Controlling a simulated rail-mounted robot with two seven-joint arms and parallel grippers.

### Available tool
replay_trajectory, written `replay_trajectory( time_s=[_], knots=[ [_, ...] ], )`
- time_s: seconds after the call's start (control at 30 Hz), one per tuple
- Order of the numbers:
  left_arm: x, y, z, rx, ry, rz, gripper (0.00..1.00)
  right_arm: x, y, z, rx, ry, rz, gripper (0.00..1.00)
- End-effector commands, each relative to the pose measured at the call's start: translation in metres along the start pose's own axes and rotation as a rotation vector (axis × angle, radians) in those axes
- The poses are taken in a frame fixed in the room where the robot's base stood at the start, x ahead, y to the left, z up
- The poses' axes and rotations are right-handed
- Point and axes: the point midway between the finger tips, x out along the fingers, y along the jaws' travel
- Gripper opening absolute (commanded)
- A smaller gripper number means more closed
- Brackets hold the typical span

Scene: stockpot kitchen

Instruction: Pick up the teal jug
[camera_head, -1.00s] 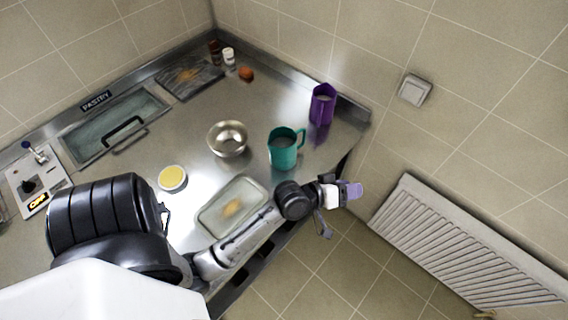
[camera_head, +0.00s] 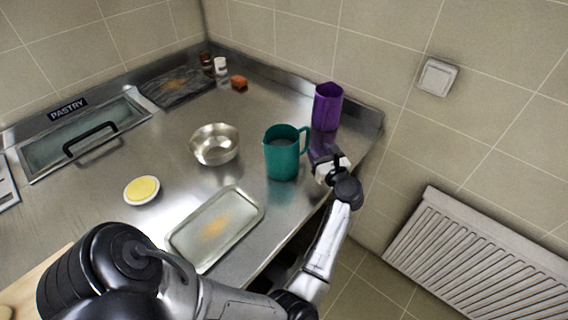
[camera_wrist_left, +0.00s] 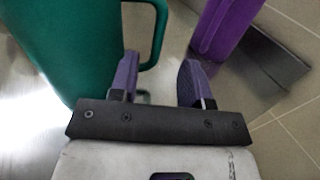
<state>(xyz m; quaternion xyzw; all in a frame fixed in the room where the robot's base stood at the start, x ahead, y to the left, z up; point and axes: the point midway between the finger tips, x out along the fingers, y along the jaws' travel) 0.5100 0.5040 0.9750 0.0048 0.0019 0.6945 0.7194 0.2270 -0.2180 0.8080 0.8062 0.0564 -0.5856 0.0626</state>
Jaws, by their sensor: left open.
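The teal jug (camera_head: 281,155) stands upright on the steel counter, its handle on the right side. In the left wrist view the jug (camera_wrist_left: 68,45) fills the upper left, and its handle (camera_wrist_left: 158,40) reaches toward the middle. My left gripper (camera_head: 322,152) is just right of the jug, low and close to its handle. In the wrist view the left gripper (camera_wrist_left: 158,82) is open with nothing between its purple fingers. The left finger sits just below the handle in the picture; I cannot tell whether they touch. My right gripper is not in view.
A purple jug (camera_head: 327,108) stands close behind the left gripper. A steel bowl (camera_head: 214,146), a tray (camera_head: 183,243) and a yellow-topped dish (camera_head: 141,190) lie to the left. The counter's front edge and a wall radiator (camera_head: 480,255) are at the right.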

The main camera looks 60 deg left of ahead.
Motion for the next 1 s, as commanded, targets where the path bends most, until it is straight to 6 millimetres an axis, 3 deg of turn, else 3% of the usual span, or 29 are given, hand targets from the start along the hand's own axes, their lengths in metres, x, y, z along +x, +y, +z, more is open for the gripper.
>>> replay_trajectory(
  time_s=[0.5,0.9,1.0],
  knots=[
    [0.061,0.001,-0.001,-0.002,0.004,0.007,0.44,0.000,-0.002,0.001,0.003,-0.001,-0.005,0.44],
    [0.070,0.001,-0.001,-0.003,0.005,0.006,0.44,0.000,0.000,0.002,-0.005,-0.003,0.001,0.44],
    [0.070,0.001,-0.001,-0.003,0.005,0.006,0.34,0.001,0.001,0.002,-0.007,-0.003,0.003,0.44]
  ],
)
